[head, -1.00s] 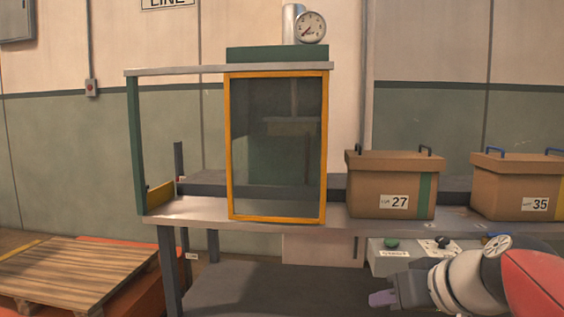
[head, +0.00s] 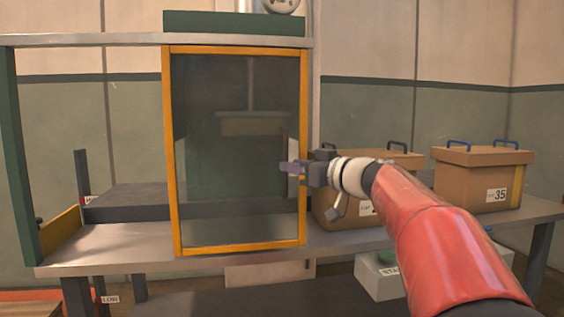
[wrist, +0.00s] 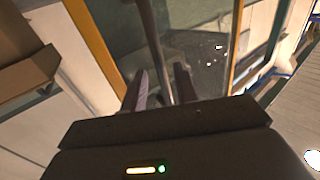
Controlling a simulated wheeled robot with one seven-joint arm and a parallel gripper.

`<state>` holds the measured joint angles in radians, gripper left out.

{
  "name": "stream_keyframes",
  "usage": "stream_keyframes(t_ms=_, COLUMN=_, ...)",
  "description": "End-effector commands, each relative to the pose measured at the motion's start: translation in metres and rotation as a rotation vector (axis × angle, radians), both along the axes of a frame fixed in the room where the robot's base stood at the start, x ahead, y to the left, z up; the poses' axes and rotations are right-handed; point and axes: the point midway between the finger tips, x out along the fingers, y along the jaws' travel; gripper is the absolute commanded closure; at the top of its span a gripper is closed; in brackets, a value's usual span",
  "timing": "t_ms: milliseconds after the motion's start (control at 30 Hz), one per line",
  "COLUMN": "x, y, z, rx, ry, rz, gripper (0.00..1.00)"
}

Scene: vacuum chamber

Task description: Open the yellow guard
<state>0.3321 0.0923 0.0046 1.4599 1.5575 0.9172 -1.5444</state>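The yellow guard (head: 168,150) is a yellow-framed, see-through dark panel on the front of the bench machine. It looks shut, and its frame also shows in the wrist view (wrist: 92,38). My gripper (head: 284,168) is in front of the panel's right side, near the right frame post. A pale upright piece (head: 292,184) shows just behind the fingers. In the wrist view my gripper (wrist: 161,88) is open, with fingers apart on either side of a dark bar (wrist: 150,40). The bar looks like a handle; I cannot tell whether the fingers touch it.
A brown box (head: 330,205) stands right of the guard, partly hidden by my arm. Another box (head: 480,180) stands farther right. A grey control box (head: 375,275) with a green button is below the bench top (head: 130,245). Left of the guard the bench is open.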

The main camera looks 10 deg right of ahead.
Motion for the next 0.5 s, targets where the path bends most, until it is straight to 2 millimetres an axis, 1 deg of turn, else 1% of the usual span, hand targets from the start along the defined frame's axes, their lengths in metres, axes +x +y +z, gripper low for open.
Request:
stream_keyframes(t_ms=33, x=0.008, y=0.005, z=0.002, rx=0.0, ry=0.001, rz=0.001, gripper=0.7)
stream_keyframes(t_ms=200, x=0.024, y=0.017, z=0.001, rx=0.0, ry=0.001, rz=0.002, gripper=0.7)
stream_keyframes(t_ms=333, x=0.029, y=0.019, z=0.001, rx=0.0, ry=0.001, rz=0.0, gripper=0.7)
stream_keyframes(t_ms=500, x=0.029, y=0.02, z=0.0, rx=0.0, ry=0.001, rz=-0.001, gripper=0.7)
